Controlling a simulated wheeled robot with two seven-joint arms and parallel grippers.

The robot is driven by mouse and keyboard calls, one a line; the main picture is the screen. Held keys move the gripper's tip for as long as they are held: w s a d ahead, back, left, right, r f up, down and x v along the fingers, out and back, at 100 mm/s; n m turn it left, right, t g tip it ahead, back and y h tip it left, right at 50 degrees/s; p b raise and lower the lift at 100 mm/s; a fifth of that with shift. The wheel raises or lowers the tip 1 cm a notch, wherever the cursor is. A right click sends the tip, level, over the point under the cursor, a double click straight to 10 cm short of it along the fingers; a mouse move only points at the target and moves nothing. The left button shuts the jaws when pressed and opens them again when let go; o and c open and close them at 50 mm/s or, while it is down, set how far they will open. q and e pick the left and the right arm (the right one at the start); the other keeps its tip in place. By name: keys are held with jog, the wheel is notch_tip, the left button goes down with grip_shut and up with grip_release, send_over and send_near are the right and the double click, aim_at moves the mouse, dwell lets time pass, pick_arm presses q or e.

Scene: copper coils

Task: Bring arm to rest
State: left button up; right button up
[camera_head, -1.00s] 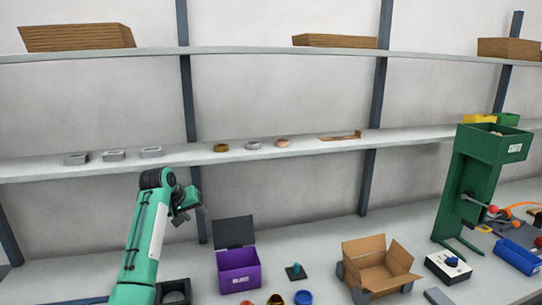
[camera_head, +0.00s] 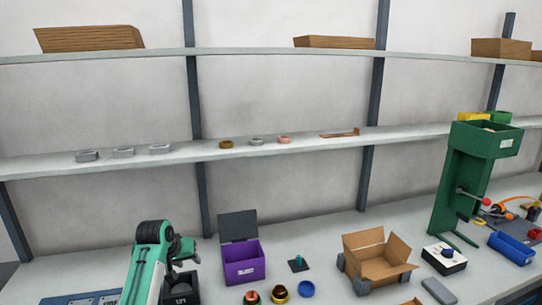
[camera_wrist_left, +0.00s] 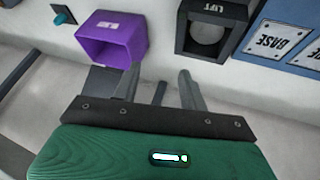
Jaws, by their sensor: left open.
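My left gripper (camera_wrist_left: 158,88) is open, with two separate grey fingers and nothing between them in the left wrist view. In the head view my green left arm comes in at lower left, and the gripper (camera_head: 184,252) is partly hidden near its bend. It is above the table, left of the purple bin (camera_head: 244,262), which also shows in the wrist view (camera_wrist_left: 112,42). A dark box marked LIFT (camera_wrist_left: 215,48) is beyond the fingers to the right. My right gripper is not visible.
An open cardboard box (camera_head: 378,265), a blue ring (camera_head: 306,289) and a green press-like stand (camera_head: 462,190) are to the right on the table. Coils, including a copper one (camera_head: 284,139), lie on the shelf (camera_head: 330,144) above. The table between bin and cardboard box is partly clear.

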pick_arm(q)
jog(key=shift+m+g+y, duration=0.6)
jog(key=shift+m+y, duration=0.1)
jog(key=shift+m, duration=0.2)
jog(key=s+f, duration=0.5)
jog(key=s, duration=0.2)
jog(key=s+f, duration=0.5)
jog(key=s, duration=0.3)
jog(key=s+f, duration=0.4)
jog(key=s, duration=0.4)
jog(key=shift+d+f, duration=0.4)
jog(key=s+d+r+m+g, duration=0.1)
jog(key=s+d+r+m, duration=0.1)
jog(key=s, duration=2.3)
notch_tip(320, 180, down, 32)
jog(key=g, duration=0.1)
jog(key=s+a+f, duration=0.2)
jog(key=s+f, duration=0.7)
jog(key=s, duration=0.1)
jog(key=s+a+f+g, duration=0.1)
jog(key=s+f, duration=0.8)
jog(key=f, duration=0.1)
jog(key=shift+s+a+f+g+y, duration=0.15)
jog(key=shift+s+a+g+y, duration=0.15)
jog(key=shift+s+a, duration=0.05)
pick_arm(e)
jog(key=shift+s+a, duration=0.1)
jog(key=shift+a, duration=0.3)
